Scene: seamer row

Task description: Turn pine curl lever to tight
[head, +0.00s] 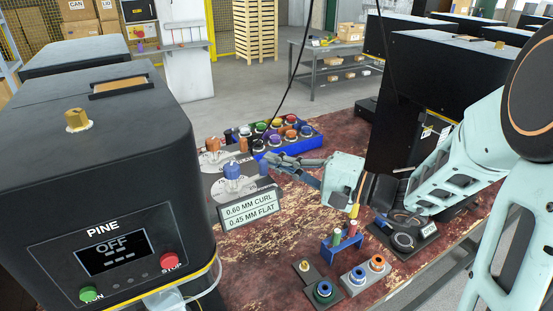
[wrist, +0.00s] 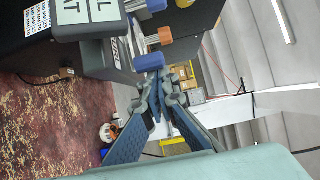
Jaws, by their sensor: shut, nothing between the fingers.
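The PINE machine (head: 120,190) stands at the left of the head view; its screen reads OFF. Beside it, on grey plates, are an orange-topped part (head: 213,145) and a blue-topped part (head: 232,172). I cannot tell which is the curl lever, nor read its setting. My gripper (head: 266,160) is shut and empty, pointing left, just right of the blue-topped part. In the wrist view my gripper's fingertips (wrist: 160,80) are close to a blue end (wrist: 148,62), with an orange end (wrist: 160,38) beyond; contact cannot be told.
A sign (head: 251,216) reading 0.60 MM CURL, 0.45 MM FLAT stands in front of the plates. A blue tray (head: 302,142) of coloured parts lies behind my gripper. A blue rack (head: 340,252) and ringed parts (head: 355,276) stand nearer. Bare red tabletop (head: 262,262) shows between.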

